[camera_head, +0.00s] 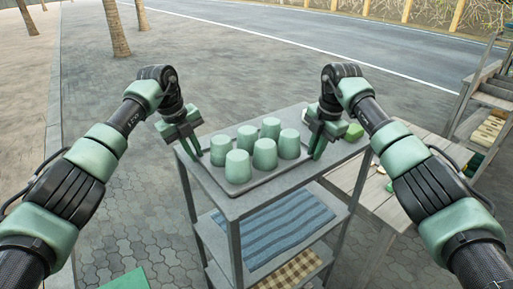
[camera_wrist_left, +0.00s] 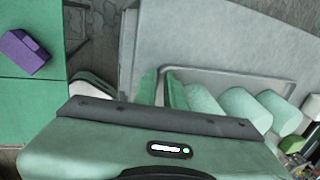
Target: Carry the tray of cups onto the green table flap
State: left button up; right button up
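The dark tray (camera_head: 258,181) lies on the top board of a grey shelf unit and holds several pale green cups (camera_head: 265,153). My left gripper (camera_head: 194,152) is at its left end; in the left wrist view the slightly parted fingers (camera_wrist_left: 162,88) stand either side of the tray's end wall, with cups (camera_wrist_left: 243,105) beyond. My right gripper (camera_head: 319,152) is at the tray's right end, its fingers parted; its contact with the rim is unclear. The green table flap (camera_head: 128,279) shows at the bottom left, and a green surface (camera_wrist_left: 28,110) shows in the left wrist view.
A purple block (camera_wrist_left: 24,52) lies on the green surface. Lower shelves hold a blue striped cloth (camera_head: 275,228) and a checked cloth (camera_head: 290,270). A green block (camera_head: 354,132) is just right of my right gripper. A wooden table (camera_head: 400,200) stands to the right. Paving at left is clear.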

pick_arm(q)
jog(key=shift+a, duration=0.1)
pick_arm(e)
jog(key=shift+a, duration=0.1)
pick_arm(q)
grip_shut()
pick_arm(e)
grip_shut()
dwell(1.0)
pick_arm(q)
jog(key=shift+r, duration=0.1)
pick_arm(e)
jog(key=shift+w+r, duration=0.1)
jog(key=shift+r, duration=0.05)
